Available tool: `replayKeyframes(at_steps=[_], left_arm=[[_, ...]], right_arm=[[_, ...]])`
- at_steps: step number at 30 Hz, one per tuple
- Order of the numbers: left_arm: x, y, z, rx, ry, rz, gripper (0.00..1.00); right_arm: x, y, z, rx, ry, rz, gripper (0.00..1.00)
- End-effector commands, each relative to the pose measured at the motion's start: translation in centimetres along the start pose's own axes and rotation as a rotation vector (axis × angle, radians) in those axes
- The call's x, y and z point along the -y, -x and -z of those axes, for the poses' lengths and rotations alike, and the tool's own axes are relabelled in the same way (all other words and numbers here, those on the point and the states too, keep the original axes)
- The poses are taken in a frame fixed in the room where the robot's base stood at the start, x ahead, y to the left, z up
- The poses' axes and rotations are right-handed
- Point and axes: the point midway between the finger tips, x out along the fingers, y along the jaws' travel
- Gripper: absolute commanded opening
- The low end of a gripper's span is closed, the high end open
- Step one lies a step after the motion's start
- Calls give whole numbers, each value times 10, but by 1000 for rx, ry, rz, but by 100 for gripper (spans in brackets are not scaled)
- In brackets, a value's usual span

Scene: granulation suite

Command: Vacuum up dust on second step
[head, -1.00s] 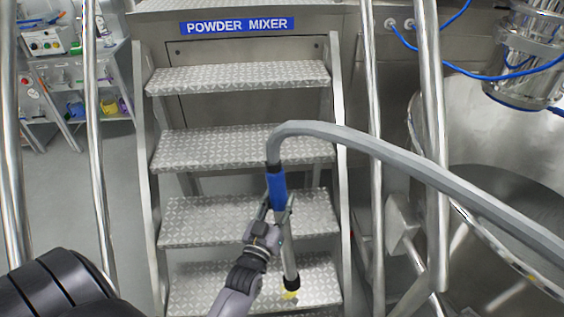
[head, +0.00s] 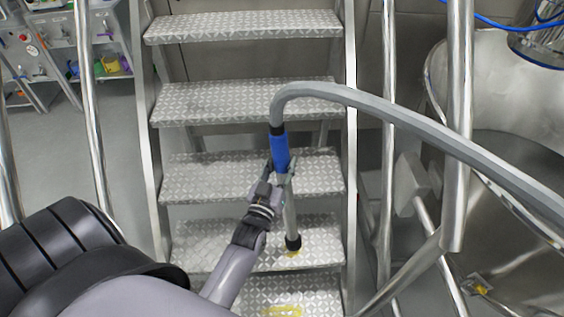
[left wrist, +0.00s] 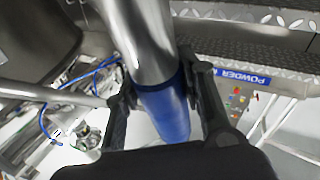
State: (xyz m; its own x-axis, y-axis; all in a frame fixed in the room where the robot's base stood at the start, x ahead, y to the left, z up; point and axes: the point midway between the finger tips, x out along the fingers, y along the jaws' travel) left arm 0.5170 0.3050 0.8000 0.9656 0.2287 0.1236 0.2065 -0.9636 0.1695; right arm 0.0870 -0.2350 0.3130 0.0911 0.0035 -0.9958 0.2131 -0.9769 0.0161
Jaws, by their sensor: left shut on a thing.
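My left gripper (head: 279,178) is shut on the blue grip (head: 280,152) of a vacuum wand. The left wrist view also shows the blue grip (left wrist: 163,108) between its two fingers. The metal wand tube (head: 290,216) slants down to a black nozzle (head: 293,243) at the second step from the bottom (head: 210,240). A small yellow dust patch (head: 292,253) shows just below the nozzle on that step. Whether the nozzle touches the tread is unclear. Another yellow patch (head: 283,311) lies on the lowest step (head: 246,288). My right gripper is not in view.
The grey hose (head: 410,115) arcs from the wand to the right, across the handrail (head: 460,120). Another handrail (head: 88,110) runs on the left. A large steel vessel (head: 500,100) stands at right. A shelf with coloured items (head: 100,65) is at the back left.

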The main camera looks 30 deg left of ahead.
Motion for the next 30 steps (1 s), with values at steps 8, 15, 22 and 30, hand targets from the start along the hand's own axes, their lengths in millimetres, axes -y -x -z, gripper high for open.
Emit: replayKeyframes(at_steps=[8,15,22,30], left_arm=[[2,1,-10,-5,0,-1,0],[2,1,-8,-5,0,-1,0],[1,1,-9,-5,0,-1,0],[1,1,-8,-4,0,-1,0]], right_arm=[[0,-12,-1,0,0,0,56],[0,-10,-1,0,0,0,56],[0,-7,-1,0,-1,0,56],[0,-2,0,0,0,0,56]])
